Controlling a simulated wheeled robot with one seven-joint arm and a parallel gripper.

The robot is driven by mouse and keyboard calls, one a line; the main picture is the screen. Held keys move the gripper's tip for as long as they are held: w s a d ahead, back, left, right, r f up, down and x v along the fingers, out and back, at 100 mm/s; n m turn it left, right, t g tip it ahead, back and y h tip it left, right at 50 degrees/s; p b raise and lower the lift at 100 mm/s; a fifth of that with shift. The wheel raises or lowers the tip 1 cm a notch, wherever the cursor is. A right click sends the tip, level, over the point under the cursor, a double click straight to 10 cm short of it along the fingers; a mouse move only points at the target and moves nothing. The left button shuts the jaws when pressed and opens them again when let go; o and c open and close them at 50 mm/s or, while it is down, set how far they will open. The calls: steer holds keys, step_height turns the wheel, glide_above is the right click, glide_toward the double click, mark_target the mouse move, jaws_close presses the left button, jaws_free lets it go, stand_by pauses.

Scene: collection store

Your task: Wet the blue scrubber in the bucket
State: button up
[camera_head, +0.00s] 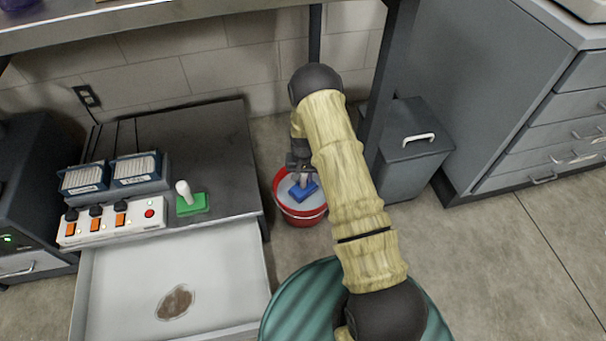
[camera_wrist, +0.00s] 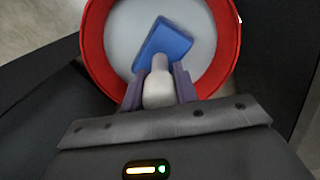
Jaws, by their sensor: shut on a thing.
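The blue scrubber (camera_head: 303,191) is at the mouth of the red bucket (camera_head: 304,218), over the pale grey surface inside it. In the wrist view the scrubber (camera_wrist: 166,43) lies within the red rim of the bucket (camera_wrist: 93,52), tilted in the picture. My gripper (camera_wrist: 159,84) is shut on the scrubber's white handle, and it points down into the bucket in the head view (camera_head: 301,172). I cannot tell whether the scrubber touches the surface inside. My arm hides part of the area to the right of the bucket.
A green scrubber (camera_head: 193,203) with a white handle stands on the dark cabinet top (camera_head: 225,150), left of the bucket. An open drawer (camera_head: 230,285) holds a brown stain (camera_head: 175,302). A grey bin (camera_head: 412,150) stands right of the bucket. Open floor (camera_head: 500,250) lies at right.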

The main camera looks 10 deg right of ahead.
steer(key=shift+f, duration=0.8)
